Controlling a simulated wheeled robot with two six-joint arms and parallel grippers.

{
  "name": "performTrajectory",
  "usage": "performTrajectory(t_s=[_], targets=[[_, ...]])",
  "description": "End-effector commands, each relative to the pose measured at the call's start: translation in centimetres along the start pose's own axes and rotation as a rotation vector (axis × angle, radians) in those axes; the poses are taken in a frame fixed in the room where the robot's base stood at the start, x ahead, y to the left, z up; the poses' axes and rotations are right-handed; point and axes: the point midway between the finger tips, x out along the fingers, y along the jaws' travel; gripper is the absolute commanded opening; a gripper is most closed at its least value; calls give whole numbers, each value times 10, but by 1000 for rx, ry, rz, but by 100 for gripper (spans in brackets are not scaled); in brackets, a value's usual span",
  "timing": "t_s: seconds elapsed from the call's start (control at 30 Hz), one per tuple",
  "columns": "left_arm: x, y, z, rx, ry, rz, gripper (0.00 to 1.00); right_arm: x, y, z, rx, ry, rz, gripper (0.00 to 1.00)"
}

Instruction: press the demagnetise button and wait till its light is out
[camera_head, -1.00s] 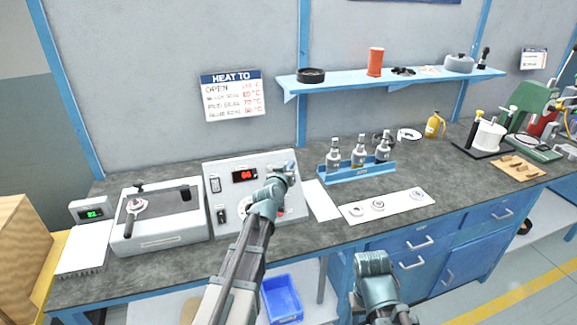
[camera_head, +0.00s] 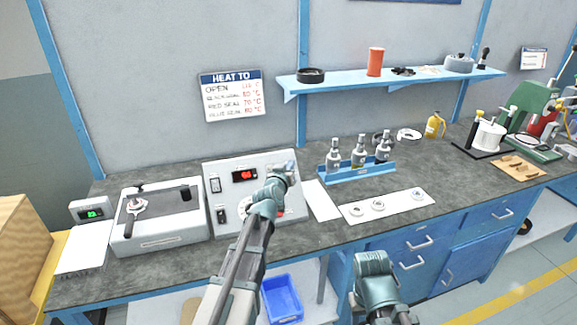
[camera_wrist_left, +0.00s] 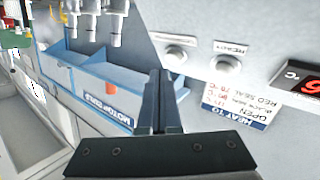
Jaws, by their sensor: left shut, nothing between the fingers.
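The heater panel (camera_head: 231,186) is a pale sloped box with a red display (camera_head: 245,174) on the bench. My left gripper (camera_head: 289,170) is at the panel's upper right and covers that corner in the head view. In the left wrist view its fingers (camera_wrist_left: 160,74) are together and empty. Beside their tips are two pale round fittings on the panel, a nearer one (camera_wrist_left: 177,54) and one by a label like "READY" (camera_wrist_left: 228,62). Neither looks lit. I cannot read which is the demagnetise button, or tell whether the fingertips touch it. My right gripper's fingers do not show.
A blue rack with bottles (camera_head: 357,172) stands just right of the panel. A white strip with rings (camera_head: 385,206) lies in front of it. A grey lidded box (camera_head: 160,222) stands to the left. A wall sign (camera_head: 232,95) hangs behind, beside a blue shelf (camera_head: 390,78).

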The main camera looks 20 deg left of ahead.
Motion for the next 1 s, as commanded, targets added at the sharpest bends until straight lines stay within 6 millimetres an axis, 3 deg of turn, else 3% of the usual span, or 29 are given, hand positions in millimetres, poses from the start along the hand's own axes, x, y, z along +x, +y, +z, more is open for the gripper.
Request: performTrajectory(t_s=[1.0], targets=[[7, -5, 5, 0, 0, 0, 0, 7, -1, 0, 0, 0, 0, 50]])
